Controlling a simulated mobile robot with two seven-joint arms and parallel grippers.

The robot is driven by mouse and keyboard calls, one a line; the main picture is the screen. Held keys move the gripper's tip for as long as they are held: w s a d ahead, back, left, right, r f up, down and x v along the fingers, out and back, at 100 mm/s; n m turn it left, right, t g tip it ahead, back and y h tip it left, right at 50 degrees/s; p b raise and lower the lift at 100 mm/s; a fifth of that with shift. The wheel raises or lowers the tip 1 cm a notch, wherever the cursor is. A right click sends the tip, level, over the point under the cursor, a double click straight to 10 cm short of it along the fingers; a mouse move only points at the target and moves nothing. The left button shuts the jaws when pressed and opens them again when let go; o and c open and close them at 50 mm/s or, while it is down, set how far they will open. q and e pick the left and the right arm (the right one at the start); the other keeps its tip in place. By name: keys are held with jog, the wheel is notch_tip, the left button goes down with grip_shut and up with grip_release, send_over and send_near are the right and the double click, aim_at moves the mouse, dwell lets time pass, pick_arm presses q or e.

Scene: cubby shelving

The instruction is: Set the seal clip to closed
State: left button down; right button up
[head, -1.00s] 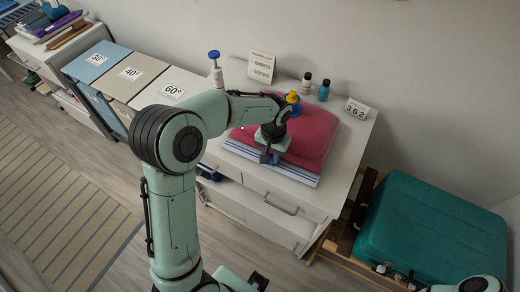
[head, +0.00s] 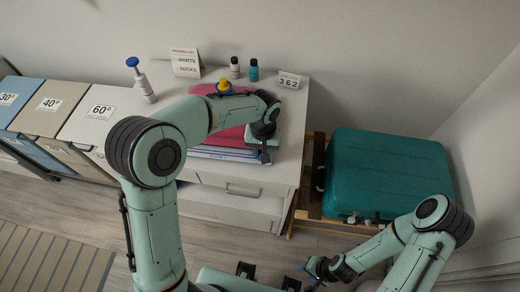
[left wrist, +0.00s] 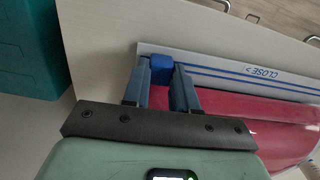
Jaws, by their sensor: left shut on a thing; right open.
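The seal clip is a small blue slider (left wrist: 161,66), seen in the left wrist view near the left end of the bag's white seal strip (left wrist: 215,77). The strip has blue lines and a "CLOSE" mark. My left gripper (left wrist: 163,80) is shut on the clip, its fingers on either side of it. In the head view my left gripper (head: 265,156) is at the right end of the strip, and its hand hides the clip. The pink bag (head: 232,137) lies on the white cabinet, partly behind my arm. My right gripper (head: 310,272) is open and empty at the lower right.
A teal suitcase (head: 385,175) sits on a wooden rack to the right.

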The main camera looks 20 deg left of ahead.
pick_arm(q)
jog(key=c, duration=0.9)
grip_release()
jog(key=shift+d, duration=0.15)
notch_tip(320, 180, up, 14)
jog(key=shift+f+p, duration=0.25)
jog(key=shift+p, duration=0.45)
pick_arm(e)
jog(key=shift+w+r, duration=0.65)
jog(key=shift+r, duration=0.25)
